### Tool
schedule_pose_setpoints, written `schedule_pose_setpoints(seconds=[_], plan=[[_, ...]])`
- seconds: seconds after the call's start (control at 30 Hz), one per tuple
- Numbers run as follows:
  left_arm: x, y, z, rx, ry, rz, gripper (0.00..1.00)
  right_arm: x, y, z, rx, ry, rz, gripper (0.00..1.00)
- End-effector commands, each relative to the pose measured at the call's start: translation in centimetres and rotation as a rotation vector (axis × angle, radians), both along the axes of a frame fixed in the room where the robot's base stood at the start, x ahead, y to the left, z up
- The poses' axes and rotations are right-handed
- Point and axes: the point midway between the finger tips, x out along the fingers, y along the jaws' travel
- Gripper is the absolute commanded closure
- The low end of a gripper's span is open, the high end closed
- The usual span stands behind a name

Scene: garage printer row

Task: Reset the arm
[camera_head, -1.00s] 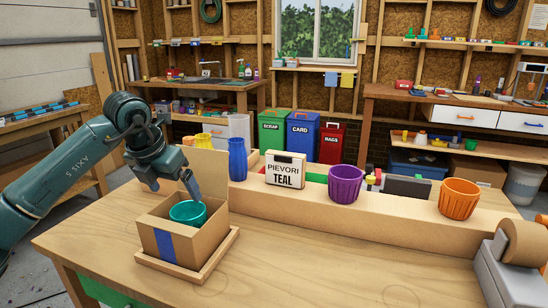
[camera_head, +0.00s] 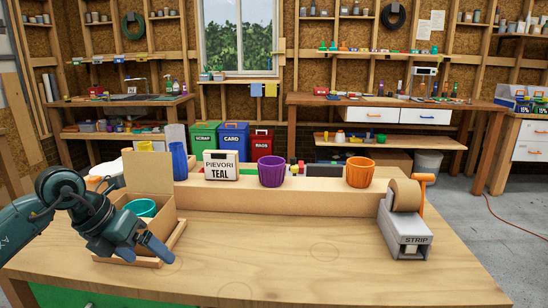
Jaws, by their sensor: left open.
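A teal cup (camera_head: 141,207) sits inside an open cardboard box (camera_head: 166,221) at the left of the workbench. My left gripper (camera_head: 147,253) is open and empty, fingers pointing down at the near side of the box. My left arm hides the box's front left part. I cannot tell whether the fingers touch the tray or bench. My right gripper is out of view.
A raised ledge (camera_head: 310,204) along the bench's back holds a blue vase (camera_head: 179,161), a PIEVORI TEAL sign (camera_head: 221,165), a purple pot (camera_head: 271,171) and an orange pot (camera_head: 360,172). A STRIP tape dispenser (camera_head: 404,226) stands at the right. The bench's middle is clear.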

Motion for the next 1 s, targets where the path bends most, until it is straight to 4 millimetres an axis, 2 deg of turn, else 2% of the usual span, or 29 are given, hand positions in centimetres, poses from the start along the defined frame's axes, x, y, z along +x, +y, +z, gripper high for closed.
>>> schedule_pose_setpoints(seconds=[0.03, 0.1, 0.2, 0.3, 0.4, 0.53, 0.67, 0.8, 1.0], plan=[[-1.1, -2.8, -1.5, -0.091, 0.025, -0.054, 0.08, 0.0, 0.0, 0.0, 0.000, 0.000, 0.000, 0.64], [-2.9, -7.0, -2.9, -0.253, 0.057, -0.119, 0.08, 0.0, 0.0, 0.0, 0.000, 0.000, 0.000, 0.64], [-6.4, -13.2, -3.8, -0.555, 0.122, -0.182, 0.08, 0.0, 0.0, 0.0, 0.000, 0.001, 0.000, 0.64], [-9.7, -17.9, -2.9, -0.888, 0.199, -0.167, 0.08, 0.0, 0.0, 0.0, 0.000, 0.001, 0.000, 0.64], [-12.0, -20.2, -1.3, -1.212, 0.289, -0.067, 0.08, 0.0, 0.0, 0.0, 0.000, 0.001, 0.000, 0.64], [-12.9, -20.2, 0.1, -1.589, 0.414, 0.186, 0.08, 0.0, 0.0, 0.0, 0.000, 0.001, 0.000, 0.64], [-12.8, -17.9, -1.1, -1.881, 0.556, 0.559, 0.08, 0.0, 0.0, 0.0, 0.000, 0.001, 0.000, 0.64], [-13.3, -14.8, -5.2, -2.053, 0.707, 1.009, 0.08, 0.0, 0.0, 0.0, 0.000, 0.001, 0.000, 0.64], [-15.9, -12.2, -11.0, -2.095, 0.877, 1.496, 0.08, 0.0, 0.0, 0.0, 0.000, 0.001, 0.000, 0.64]])
